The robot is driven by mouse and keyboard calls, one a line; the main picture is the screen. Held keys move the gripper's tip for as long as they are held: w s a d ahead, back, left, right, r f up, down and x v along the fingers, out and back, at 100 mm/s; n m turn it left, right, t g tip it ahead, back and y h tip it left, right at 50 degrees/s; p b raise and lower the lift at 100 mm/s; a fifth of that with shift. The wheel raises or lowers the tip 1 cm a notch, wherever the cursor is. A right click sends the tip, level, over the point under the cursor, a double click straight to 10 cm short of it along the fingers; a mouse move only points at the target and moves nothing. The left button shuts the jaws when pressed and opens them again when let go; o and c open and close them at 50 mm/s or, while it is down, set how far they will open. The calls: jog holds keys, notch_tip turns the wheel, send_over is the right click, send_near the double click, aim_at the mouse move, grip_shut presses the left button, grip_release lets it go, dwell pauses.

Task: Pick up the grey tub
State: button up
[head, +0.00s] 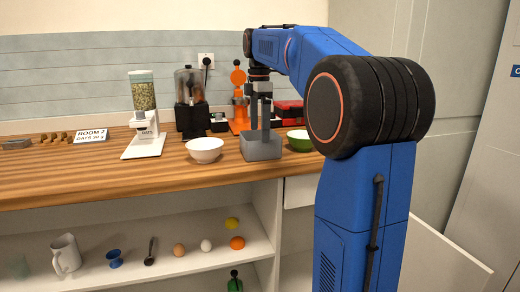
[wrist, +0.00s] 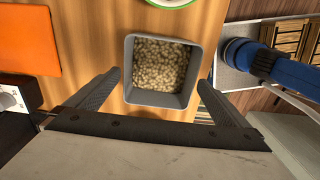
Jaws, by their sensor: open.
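The grey tub (head: 262,149) stands on the wooden counter, near its front edge, between a white bowl and a green bowl. In the wrist view the tub (wrist: 129,88) is square and holds many small beige pieces. My gripper (head: 259,127) is above the tub with its fingers pointing down. In the wrist view my gripper (wrist: 162,82) is open, with one finger on either side of the tub.
Close by on the counter (head: 60,180) are the white bowl (head: 205,149), the green bowl (head: 300,141), an orange juicer (head: 238,112), a blender (head: 189,95) and an oats dispenser (head: 143,115). A shelf (head: 140,270) below holds a jug, an egg and other small items. The counter's left front is clear.

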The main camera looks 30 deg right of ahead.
jog(key=shift+d+f, duration=0.1)
jog(key=shift+f, duration=2.3)
jog(key=shift+c, duration=0.3)
jog(key=c, duration=0.7)
jog(key=shift+r, duration=0.15)
notch_tip(320, 180, up, 10)
jog(key=shift+f, duration=0.2)
